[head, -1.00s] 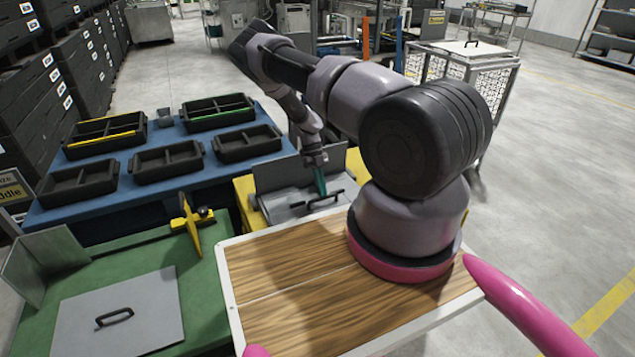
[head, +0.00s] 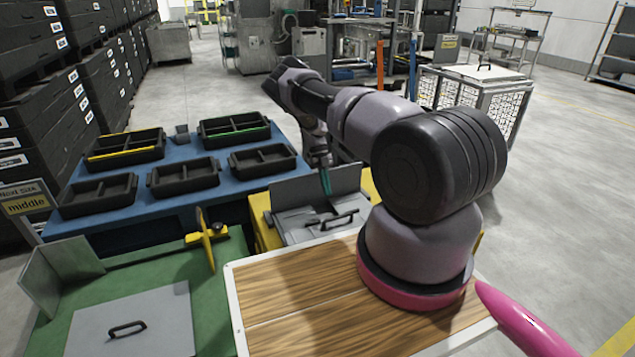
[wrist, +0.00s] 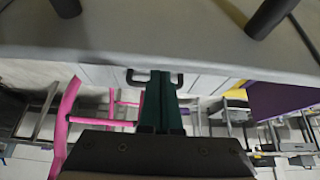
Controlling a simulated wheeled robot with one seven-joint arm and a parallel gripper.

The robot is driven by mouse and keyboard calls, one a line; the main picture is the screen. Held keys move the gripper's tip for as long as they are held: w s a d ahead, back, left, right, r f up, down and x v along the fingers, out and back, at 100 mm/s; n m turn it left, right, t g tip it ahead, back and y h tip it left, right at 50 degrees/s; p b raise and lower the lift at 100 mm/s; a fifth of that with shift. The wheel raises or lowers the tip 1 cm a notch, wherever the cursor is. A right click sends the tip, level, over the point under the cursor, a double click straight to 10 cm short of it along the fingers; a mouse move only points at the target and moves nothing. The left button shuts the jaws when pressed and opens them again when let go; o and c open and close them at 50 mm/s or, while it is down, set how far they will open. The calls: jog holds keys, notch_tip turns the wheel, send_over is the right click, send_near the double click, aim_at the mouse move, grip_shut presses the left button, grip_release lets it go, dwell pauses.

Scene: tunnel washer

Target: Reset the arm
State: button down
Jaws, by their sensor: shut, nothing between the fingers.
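My gripper (head: 326,182) has slim green fingers and hangs pointing down at the end of my arm, in front of the upright grey panel of an opened grey box. In the wrist view the green fingers (wrist: 161,98) are together with nothing between them. A grey lid with a dark handle (head: 338,220) lies just below and in front of the fingertips. I cannot tell from the head view how large the gap to the handle is. My arm is bent, with its elbow high and the forearm reaching away.
A blue table (head: 232,183) holds several black divided trays at the left. A green table (head: 222,285) carries a grey plate with a handle (head: 130,325) and a yellow bracket (head: 207,238). A mesh cage cart (head: 483,105) stands behind right. Floor at the right is clear.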

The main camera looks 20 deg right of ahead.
jog(key=w+a+r+n+t+y, duration=0.1)
jog(key=w+r+n+t, duration=0.15)
jog(key=r, duration=0.75)
jog(key=w+a+r+n+t+y, duration=0.1)
jog(key=r+n, duration=0.2)
jog(key=r, duration=0.8)
jog(key=s+a+r+n+t+y, duration=0.15)
jog(key=s+r+n, duration=0.25)
jog(key=r, duration=0.7)
jog(key=s+a+r+n+t+h, duration=0.1)
jog(key=s+a+r+n, duration=0.25)
jog(key=r, duration=0.75)
jog(key=s+a+r+n+t, duration=0.3)
jog(key=s+r+n, duration=0.5)
jog(key=s+r, duration=0.4)
jog(key=s+a+r+n+t, duration=0.1)
jog(key=s+n+t, duration=0.1)
jog(key=s+n, duration=0.3)
jog(key=s+a+r+n+t, duration=0.2)
jog(key=s+n, duration=0.3)
jog(key=s, duration=0.7)
jog(key=shift+a, duration=0.3)
jog(key=shift+w, duration=0.1)
